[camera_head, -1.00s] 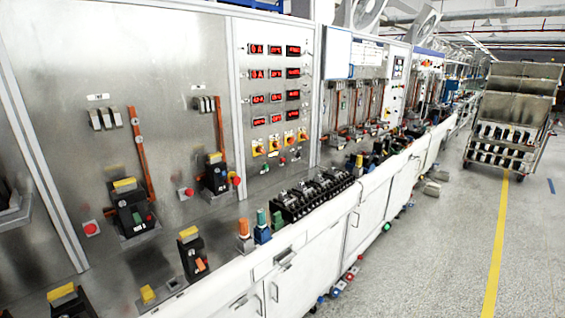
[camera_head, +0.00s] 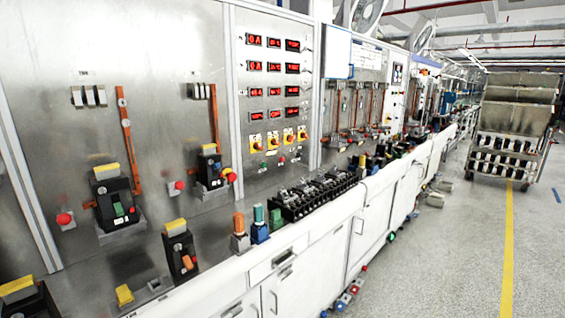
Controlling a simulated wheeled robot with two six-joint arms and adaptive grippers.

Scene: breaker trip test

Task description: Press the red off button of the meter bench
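The meter bench panel (camera_head: 240,100) is a grey upright panel with rows of red lit displays (camera_head: 273,65) and a row of yellow switch plates (camera_head: 279,141). Below the yellow plates, a small green button (camera_head: 264,165) and a small red button (camera_head: 281,162) sit side by side; the details are too small to tell. Larger red mushroom buttons stand to the left, one at the far left (camera_head: 65,219) and one beside a breaker (camera_head: 180,185). Neither of my grippers is in view.
Black breakers with yellow tops (camera_head: 112,200) stand along the bench. Orange and blue-green posts (camera_head: 239,232) and a row of black devices (camera_head: 315,195) stand on its front ledge. A cart (camera_head: 513,125) stands at the right.

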